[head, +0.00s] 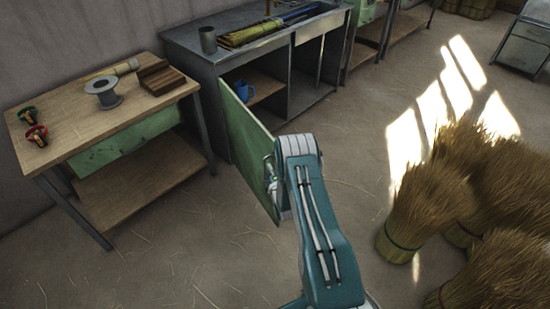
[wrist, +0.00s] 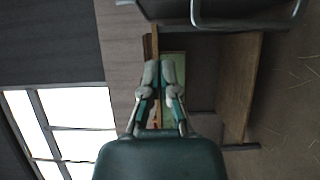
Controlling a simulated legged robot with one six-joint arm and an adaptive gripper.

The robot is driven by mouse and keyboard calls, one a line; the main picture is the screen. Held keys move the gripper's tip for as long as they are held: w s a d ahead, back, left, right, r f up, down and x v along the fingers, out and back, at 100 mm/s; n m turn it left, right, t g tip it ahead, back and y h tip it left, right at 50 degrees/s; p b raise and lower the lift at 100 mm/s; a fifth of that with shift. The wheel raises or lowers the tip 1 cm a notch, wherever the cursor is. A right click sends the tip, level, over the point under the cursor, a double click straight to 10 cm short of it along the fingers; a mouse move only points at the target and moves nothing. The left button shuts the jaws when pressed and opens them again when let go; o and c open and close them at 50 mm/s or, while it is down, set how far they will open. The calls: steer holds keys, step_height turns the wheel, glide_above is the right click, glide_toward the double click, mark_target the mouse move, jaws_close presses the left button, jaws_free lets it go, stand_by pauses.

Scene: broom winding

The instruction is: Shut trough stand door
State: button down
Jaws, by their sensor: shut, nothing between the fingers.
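The trough stand (head: 226,62) is a grey metal cabinet against the wall, with a trough of straw on top. Its green door (head: 245,118) stands wide open, swung out toward me from the left side of the opening. My gripper (head: 270,180) is at the door's free edge in the head view, partly hidden by my wrist; I cannot tell whether it touches the door. In the wrist view my gripper (wrist: 165,68) shows its fingers together and empty.
A blue mug (head: 243,91) sits inside the stand and a grey cup (head: 208,40) on top. A wooden workbench (head: 65,110) with a spool (head: 104,92) stands left. Straw bundles (head: 430,205) stand on the floor at right. Floor before the stand is mostly clear.

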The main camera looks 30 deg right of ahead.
steer(key=w+d, duration=0.4)
steer(key=shift+w+d, duration=0.15)
steer(key=shift+d, duration=0.2)
